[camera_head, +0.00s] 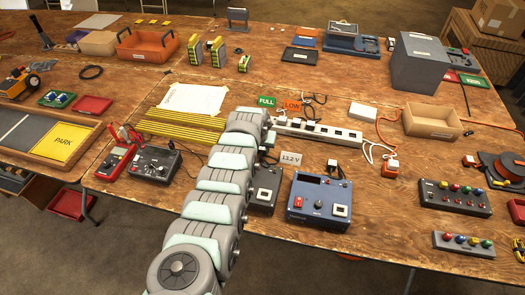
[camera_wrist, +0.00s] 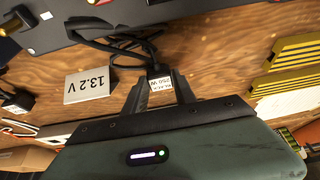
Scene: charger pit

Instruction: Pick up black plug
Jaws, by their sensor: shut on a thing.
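In the wrist view a black plug (camera_wrist: 157,68) with a white label reading "250 W" sits between the two fingers of my gripper (camera_wrist: 159,82). My gripper is shut on it. A black cable (camera_wrist: 105,36) runs from the plug toward the grey box at the top of the view. In the head view my arm reaches over the middle of the table and hides the held plug. I cannot tell whether the held plug touches the wood.
A "13.2 V" card (camera_head: 292,158) stands close to my gripper; it also shows in the wrist view (camera_wrist: 88,85). A blue-grey charger box (camera_head: 318,205) stands to the right. Yellow striped bars (camera_head: 180,125) lie left of my arm. Green FULL (camera_head: 266,101) and orange LOW (camera_head: 292,106) cards stand behind.

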